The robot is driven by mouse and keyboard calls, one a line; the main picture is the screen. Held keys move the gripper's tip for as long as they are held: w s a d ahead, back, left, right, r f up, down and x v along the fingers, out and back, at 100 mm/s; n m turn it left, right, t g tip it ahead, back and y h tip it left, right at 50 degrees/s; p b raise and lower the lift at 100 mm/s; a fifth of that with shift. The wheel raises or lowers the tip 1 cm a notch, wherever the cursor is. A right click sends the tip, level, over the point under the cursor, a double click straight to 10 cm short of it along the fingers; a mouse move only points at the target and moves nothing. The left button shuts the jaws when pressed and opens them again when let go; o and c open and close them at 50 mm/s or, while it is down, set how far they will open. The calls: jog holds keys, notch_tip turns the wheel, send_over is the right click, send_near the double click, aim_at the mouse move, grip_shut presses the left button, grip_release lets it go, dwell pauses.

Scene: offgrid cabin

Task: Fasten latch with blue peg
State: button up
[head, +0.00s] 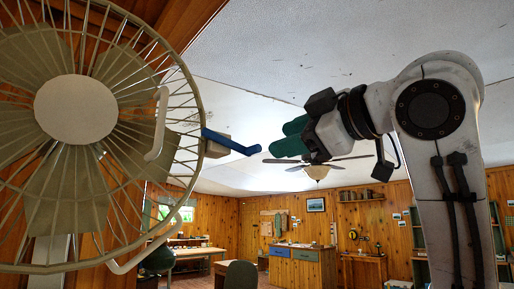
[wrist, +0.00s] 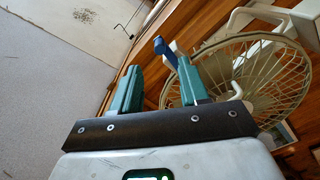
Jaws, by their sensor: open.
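A blue peg (head: 232,143) sticks out from a small grey-beige latch block (head: 215,149) at the right rim of a round wire-cage hatch (head: 75,109). Its free end points right, towards my gripper (head: 282,137). My gripper has green fingers, is open and holds nothing. In the head view the peg's free end is just left of the fingertips, with a small gap. In the wrist view the blue peg (wrist: 164,50) shows ahead of the gap between my fingertips (wrist: 159,66). The hatch's wire cage (wrist: 240,80) is behind the right finger. How the latch engages is hidden.
A pale curved handle (head: 158,125) stands out from the cage beside the latch. A ceiling fan (head: 318,171) hangs farther back. Workbenches and a cabinet (head: 303,267) are far off in the wood-panelled room. The air between the cage and my arm looks clear.

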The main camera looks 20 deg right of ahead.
aim_at(259, 148)
jog(key=p+x, duration=0.2)
jog(key=x, duration=0.7)
jog(key=shift+w+a+p, duration=0.1)
jog(key=shift+w+p, duration=0.1)
jog(key=shift+p, duration=0.1)
jog(key=shift+c, duration=0.3)
